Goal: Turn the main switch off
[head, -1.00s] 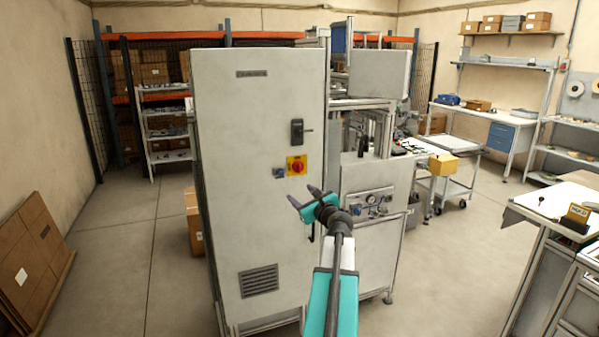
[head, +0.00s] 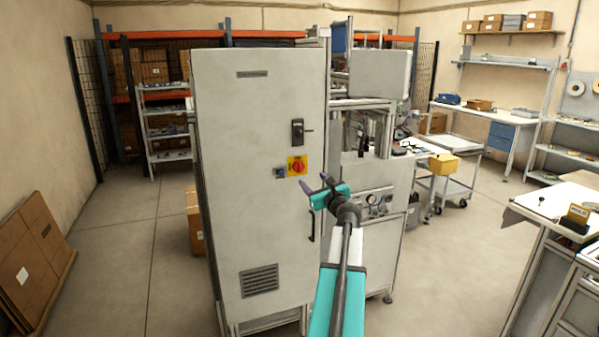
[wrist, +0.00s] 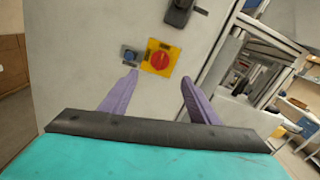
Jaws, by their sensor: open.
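The main switch (head: 298,166) is a red rotary knob on a yellow square plate, on the front of a tall grey cabinet (head: 225,130). My gripper (head: 317,185) is open and empty, below and right of the switch in the head view. Its two purple fingers (wrist: 155,98) stand apart and appear clear of the cabinet door. The knob's exact angle is too small to tell.
A small grey-blue device (head: 279,173) sits just left of the switch. A dark door latch (head: 297,132) is above it, and a vent (head: 259,281) and a dark handle (head: 311,224) are below. A machine with a gauge panel (head: 375,205) stands to the right.

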